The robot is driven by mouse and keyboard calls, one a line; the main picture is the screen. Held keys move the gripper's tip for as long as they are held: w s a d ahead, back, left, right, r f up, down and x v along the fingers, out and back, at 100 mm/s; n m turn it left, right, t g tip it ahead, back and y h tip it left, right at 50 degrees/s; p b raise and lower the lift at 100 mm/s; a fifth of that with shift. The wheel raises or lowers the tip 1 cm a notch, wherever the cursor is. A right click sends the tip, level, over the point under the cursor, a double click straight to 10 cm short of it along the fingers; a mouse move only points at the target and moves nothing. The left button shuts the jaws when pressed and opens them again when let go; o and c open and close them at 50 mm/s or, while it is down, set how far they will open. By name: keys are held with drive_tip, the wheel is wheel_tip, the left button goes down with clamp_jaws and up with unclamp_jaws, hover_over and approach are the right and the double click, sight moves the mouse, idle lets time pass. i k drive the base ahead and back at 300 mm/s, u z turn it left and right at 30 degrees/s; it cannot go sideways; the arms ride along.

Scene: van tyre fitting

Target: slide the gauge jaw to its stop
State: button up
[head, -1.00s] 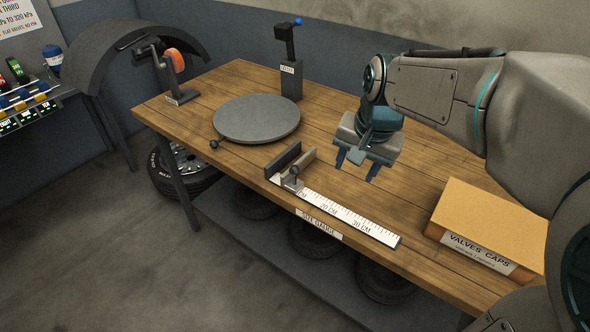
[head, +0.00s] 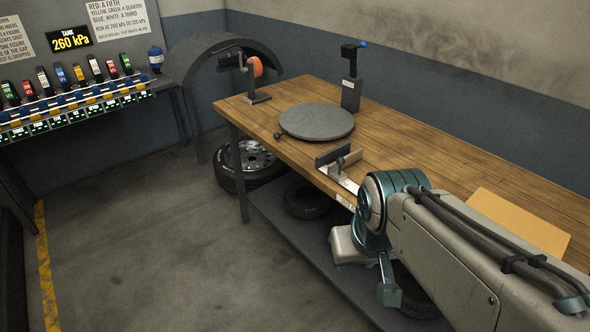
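The size gauge on the wooden bench has a dark fixed jaw (head: 334,155) and a grey sliding jaw (head: 352,157) with a small knob. The two jaws stand close together at the left end of a white scale (head: 347,184). Most of the scale is hidden behind my arm. My gripper (head: 388,296) hangs in front of the bench's front edge, lower right of the jaws and apart from them. One finger shows, pointing down. The other finger is hidden or unclear, so its opening cannot be told.
A round grey turntable (head: 317,122) with a knobbed lever lies behind the gauge. A post with a blue-tipped handle (head: 351,78) stands behind it. Tyres (head: 243,166) sit under the bench. The floor at left is clear.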

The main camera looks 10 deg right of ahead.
sight(334, 171)
drive_tip(key=u, duration=0.65)
drive_tip(key=i, duration=0.8)
drive_tip(key=z, duration=0.95)
drive_tip(key=i, duration=0.4)
drive_tip(key=z, duration=0.4)
